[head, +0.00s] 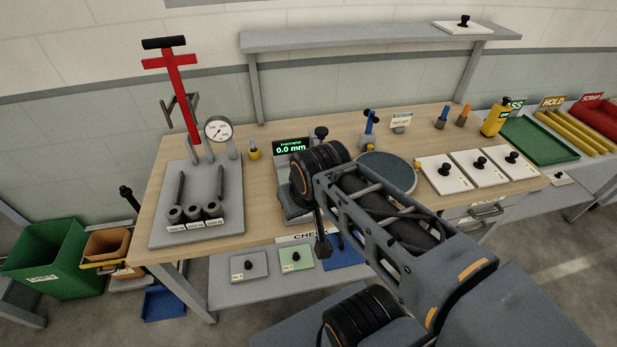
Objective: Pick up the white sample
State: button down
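Three white sample plates with black knobs lie in a row on the right of the wooden bench: the left one (436,183), the middle one (489,178) and the right one (519,173). Another white plate with a black knob (452,29) lies on the high shelf. I cannot tell which is the white sample meant. My arm reaches in from the lower right, its wrist over the middle of the bench. My gripper (322,246) seems to be the dark end below the wrist, left of the row and apart from it. Its fingers are too hidden to read.
A gauge with a "0.0 mm" display (291,147) stands behind my wrist, and a grey round plate (398,172) lies right of it. A red-handled press (183,90) stands left. A green tray (541,141) and yellow bars (571,132) lie far right.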

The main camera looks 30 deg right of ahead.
aim_at(506, 159)
jog(key=z, duration=2.4)
